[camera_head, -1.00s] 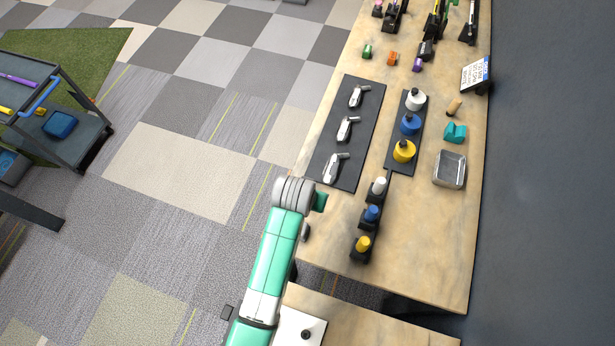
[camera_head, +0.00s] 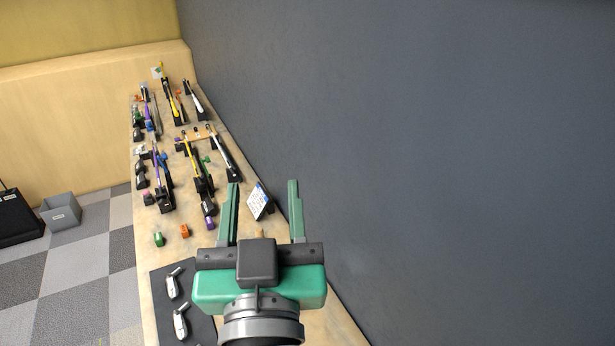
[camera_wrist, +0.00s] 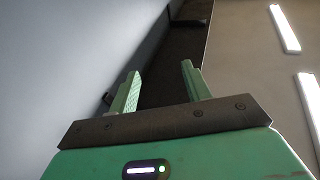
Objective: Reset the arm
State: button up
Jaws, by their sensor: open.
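My gripper (camera_head: 266,212) is in the head view at the lower middle, above the right side of the wooden bench. Its two green fingers point away from the camera and stand wide apart with nothing between them. In the wrist view my gripper (camera_wrist: 160,88) also shows open and empty. That view looks up past the fingers at a wall and lit ceiling lamps (camera_wrist: 285,28). My gripper hides part of the near bench.
The wooden bench (camera_head: 176,246) carries clubs on stands, green (camera_head: 158,239) and orange (camera_head: 185,231) pieces, a small sign (camera_head: 260,202) and a dark mat (camera_head: 159,314) with white tools. A dark wall (camera_head: 430,170) runs along the right. A grey bin (camera_head: 60,212) stands on the floor.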

jog(key=s+d+r+t+h+p, duration=0.1)
jog(key=s+d+r+t+p, duration=0.1)
jog(key=r, duration=0.6)
jog(key=s+d+r+m+t+p, duration=0.1)
jog(key=s+d+r+t+p, duration=0.1)
jog(key=s+r, duration=0.4)
jog(key=shift+s+d+r+h+p, duration=0.2)
jog(key=shift+d+r+h+p, duration=0.35)
jog(key=shift+r+p, duration=0.85)
jog(key=shift+d, duration=0.15)
dwell(1.1)
